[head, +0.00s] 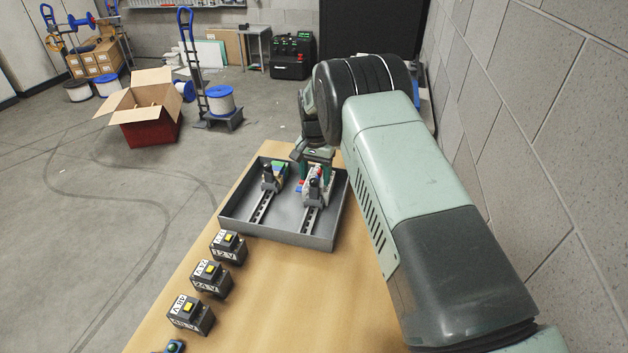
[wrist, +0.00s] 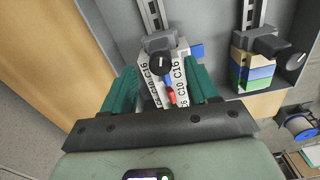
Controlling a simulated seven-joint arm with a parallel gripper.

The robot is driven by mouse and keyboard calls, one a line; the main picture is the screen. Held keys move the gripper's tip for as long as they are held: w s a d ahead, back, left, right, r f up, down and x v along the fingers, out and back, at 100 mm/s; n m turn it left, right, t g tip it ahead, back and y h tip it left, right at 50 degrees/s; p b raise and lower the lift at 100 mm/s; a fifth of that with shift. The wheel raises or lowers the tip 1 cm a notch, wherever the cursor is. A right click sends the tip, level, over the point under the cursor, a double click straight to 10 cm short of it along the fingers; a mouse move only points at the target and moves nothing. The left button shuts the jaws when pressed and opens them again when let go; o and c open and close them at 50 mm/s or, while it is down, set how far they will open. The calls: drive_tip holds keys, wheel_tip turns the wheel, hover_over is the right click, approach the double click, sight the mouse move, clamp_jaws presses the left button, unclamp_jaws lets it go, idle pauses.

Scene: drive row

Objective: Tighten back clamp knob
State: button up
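In the wrist view, a black clamp knob (wrist: 160,65) with a white pointer mark sits on a grey clamp at the end of a slotted rail (wrist: 153,14). White modules (wrist: 158,92) marked C10 and C16, with red and blue parts, adjoin it. My gripper (wrist: 164,77) is open, its green fingers on either side of the modules. I see no grip on the knob. In the head view, my gripper (head: 317,156) is over the far end of the right rail (head: 310,218). A second black knob (wrist: 272,44) is on the neighbouring rail's clamp, beside tan, blue and green blocks.
Both rails lie in a grey tray (head: 240,222) on a wooden table (head: 270,300). Several black boxes with yellow switches, one marked 12 V (head: 228,246), line the table's left edge. A block wall (head: 560,130) is close on the right.

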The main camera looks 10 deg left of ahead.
drive_tip(key=o, duration=0.5)
drive_tip(key=shift+s, duration=0.1)
drive_tip(key=shift+a, duration=0.1)
drive_tip(key=shift+r, duration=3.45)
